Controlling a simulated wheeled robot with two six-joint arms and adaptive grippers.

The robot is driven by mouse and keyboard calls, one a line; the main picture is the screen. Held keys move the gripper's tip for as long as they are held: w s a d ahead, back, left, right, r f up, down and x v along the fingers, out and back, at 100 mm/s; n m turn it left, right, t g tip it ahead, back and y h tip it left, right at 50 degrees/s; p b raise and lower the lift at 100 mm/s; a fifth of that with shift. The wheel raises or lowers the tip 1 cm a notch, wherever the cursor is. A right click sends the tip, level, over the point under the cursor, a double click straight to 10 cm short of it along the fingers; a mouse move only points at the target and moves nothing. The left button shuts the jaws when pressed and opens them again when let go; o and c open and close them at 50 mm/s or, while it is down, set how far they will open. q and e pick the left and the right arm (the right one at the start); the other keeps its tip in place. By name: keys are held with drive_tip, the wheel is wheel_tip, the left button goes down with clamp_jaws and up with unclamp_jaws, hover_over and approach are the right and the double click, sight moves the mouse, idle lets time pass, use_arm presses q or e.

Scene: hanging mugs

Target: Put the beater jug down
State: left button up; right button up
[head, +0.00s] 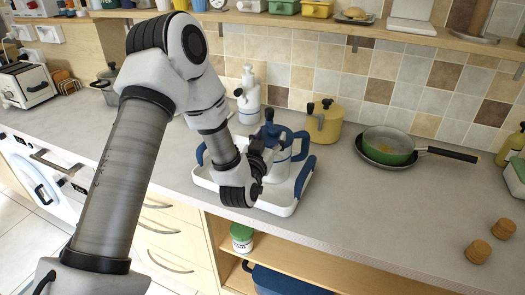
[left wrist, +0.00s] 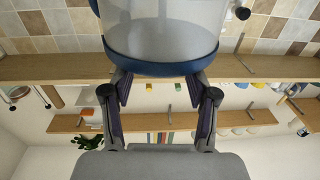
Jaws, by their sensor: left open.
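The beater jug (head: 281,158) is white with a blue lid and a blue handle, and stands upright on the white tray (head: 276,208) with blue handles. My left gripper (head: 262,158) is at the jug's near left side and hides part of it. In the left wrist view, upside down, the jug's pale body and blue rim (left wrist: 160,62) fill the top middle. The open fingers of my left gripper (left wrist: 161,80) point toward that rim, one at each side. Whether they touch it cannot be told. My right gripper is not in view.
A white dispenser bottle (head: 248,98) and a yellow pot (head: 323,124) stand behind the tray. A green pan (head: 388,146) lies to the right, with two cork pieces (head: 478,251) near the right edge. The counter (head: 375,215) between is clear. Open shelving is below the tray.

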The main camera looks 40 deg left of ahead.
use_arm(q)
drive_tip(key=v, duration=0.9)
drive_tip(key=shift+s, duration=0.15)
